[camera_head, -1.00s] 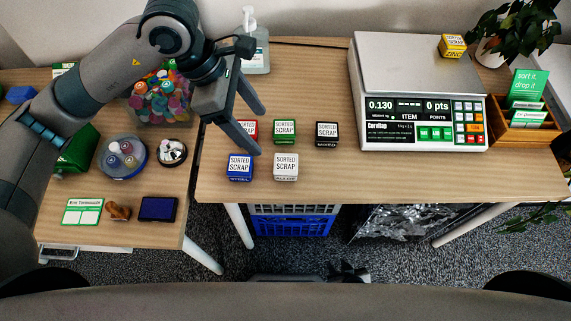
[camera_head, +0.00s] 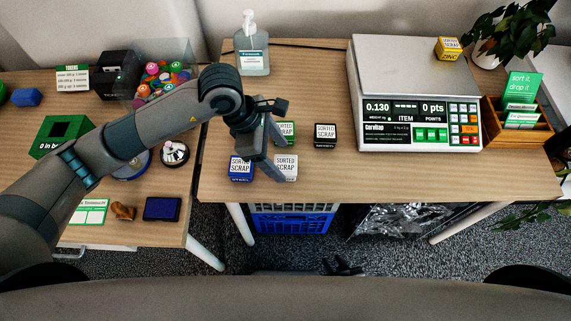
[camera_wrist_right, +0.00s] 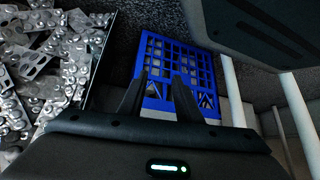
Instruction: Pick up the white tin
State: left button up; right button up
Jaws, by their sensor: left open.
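The white tin (camera_head: 287,165), a small cube labelled "SORTED SCRAP", stands on the right table, partly covered by my left gripper. My left gripper (camera_head: 284,163) is open, its fingers reaching down over and beside the tin's left part; I cannot tell whether they touch it. The blue tin (camera_head: 240,169) stands just left of it, and the green tin (camera_head: 288,129) behind it, partly hidden. The black tin (camera_head: 325,135) is at the back right. My right gripper (camera_head: 344,268) is low in front of the table; in the right wrist view (camera_wrist_right: 158,98) its fingers are apart and empty.
The scale (camera_head: 418,135) with a yellow tin (camera_head: 448,47) stands to the right. A pump bottle (camera_head: 252,50) is at the back. The left table holds a stamp pad (camera_head: 162,208). A blue crate (camera_wrist_right: 182,62) is below the table. The right table's front is clear.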

aim_at(285, 164)
pick_arm(q)
jog(key=shift+f, duration=0.1)
dwell(0.3)
jog(key=shift+d+f+p, duration=0.15)
jog(key=shift+f+p, duration=0.15)
jog(key=shift+f, duration=0.05)
jog(key=p+x, duration=0.1)
jog(key=x, duration=0.3)
jog(key=shift+w+f, duration=0.1)
jog(key=shift+f, duration=0.15)
pick_arm(e)
jog(key=s+d+f+g, duration=0.2)
jog(key=s+d+f, duration=0.1)
jog(key=s, duration=0.4)
jog(key=shift+h, duration=0.3)
jog(key=shift+w, duration=0.15)
pick_arm(q)
jog(key=c, duration=1.3)
pick_arm(e)
jog(key=shift+w+a+r, duration=0.15)
jog(key=shift+w+r, duration=0.1)
jog(key=shift+w, duration=0.15)
